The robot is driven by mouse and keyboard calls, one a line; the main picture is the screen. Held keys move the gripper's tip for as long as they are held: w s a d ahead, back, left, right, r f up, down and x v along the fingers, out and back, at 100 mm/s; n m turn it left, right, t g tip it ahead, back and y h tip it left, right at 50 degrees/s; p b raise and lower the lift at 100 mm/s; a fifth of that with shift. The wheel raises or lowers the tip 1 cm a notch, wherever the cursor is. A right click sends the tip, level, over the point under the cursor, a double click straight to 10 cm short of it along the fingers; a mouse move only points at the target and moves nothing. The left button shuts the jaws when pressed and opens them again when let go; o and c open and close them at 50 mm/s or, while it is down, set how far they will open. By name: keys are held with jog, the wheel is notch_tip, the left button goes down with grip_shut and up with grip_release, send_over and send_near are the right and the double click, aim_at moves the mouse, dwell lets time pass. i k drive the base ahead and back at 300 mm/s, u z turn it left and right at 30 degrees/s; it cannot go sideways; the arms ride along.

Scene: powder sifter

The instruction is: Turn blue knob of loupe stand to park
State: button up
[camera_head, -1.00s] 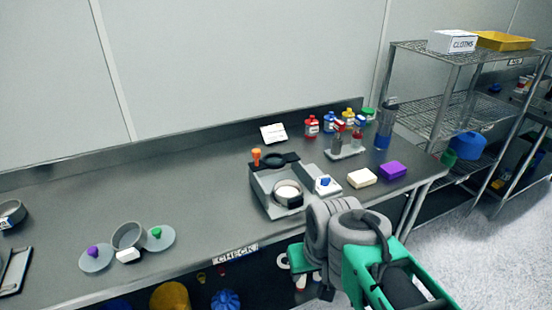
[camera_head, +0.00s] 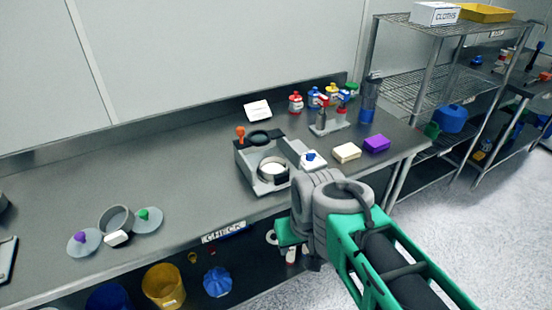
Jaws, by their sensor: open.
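The loupe stand (camera_head: 246,163) is a grey block near the front edge of the bench. It has a black ring (camera_head: 259,139) on top, an orange knob (camera_head: 240,132) at its back left and a white round dish in its front recess. The blue knob (camera_head: 309,156) sits on a white plate at the stand's right side; its exact angle is too small to read. My gripper (camera_head: 287,236) is low in front of the bench edge, below and apart from the stand. It is open, with its fingers hard to make out behind my grey and green arm.
A cream block (camera_head: 346,152) and a purple block (camera_head: 376,143) lie right of the stand. Several small bottles and a blue cylinder (camera_head: 368,101) stand behind. A pot (camera_head: 116,218) and discs lie at left. Bins sit below the bench. A wire shelf (camera_head: 424,61) stands at right.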

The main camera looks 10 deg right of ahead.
aim_at(309, 158)
jog(key=z, duration=1.3)
jog(key=i, duration=0.6)
jog(key=u, duration=3.25)
